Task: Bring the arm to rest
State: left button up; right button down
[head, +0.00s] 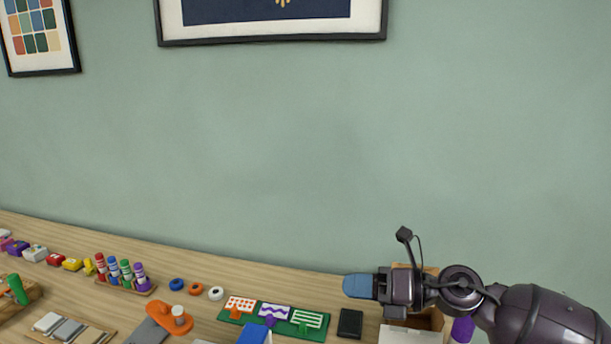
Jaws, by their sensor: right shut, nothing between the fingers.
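My right arm (535,315) comes in from the lower right corner, bent, with its links pointing left. My right gripper (358,286) is at the arm's left end, above the back part of the bench. Its blue fingers are together and point left, with nothing held between them. The arm hides part of a wooden box behind and below it. My left gripper and arm do not show in the head view.
A wooden bench (190,260) runs along the green wall. A green board (228,316) with cards, a black block (350,323), an orange piece (160,315) and a marker rack (128,287) lie left of the gripper. A wooden box (432,322) is under the arm.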

jog(key=w+d+f+m+t+h, duration=0.1)
jog(key=d+f+m+t+h, duration=0.15)
jog(key=m+t, duration=0.6)
jog(key=w+d+f+m+t+h, duration=0.15)
jog(key=d+m+t, duration=0.25)
jog(key=m, duration=1)
jog(key=s+d+f+m+h, duration=0.3)
jog(key=f+m, duration=0.1)
jog(key=f, duration=0.2)
jog(key=s+d+f+m+g+h, duration=0.1)
jog(key=s+d+f+m+h, duration=0.2)
jog(key=s+f+m, duration=0.1)
jog(key=s+d+f+m+g+h, duration=0.1)
jog(key=s+d+f+m+h, duration=0.2)
jog(key=f+m, duration=0.3)
jog(key=shift+s+d+f+m+h, duration=0.1)
jog(key=shift+d+f+m+h, duration=0.1)
jog(key=shift+f, duration=0.4)
jog(key=shift+s+d+f+m+h, duration=0.1)
jog(key=shift+f+h, duration=0.1)
jog(key=shift+f, duration=0.35)
jog(key=s+d+f+m+g+h, duration=0.2)
jog(key=s+d+f+m+g, duration=0.1)
jog(key=s+f, duration=0.6)
jog(key=s, duration=0.4)
jog(key=shift+s+a+f, duration=0.1)
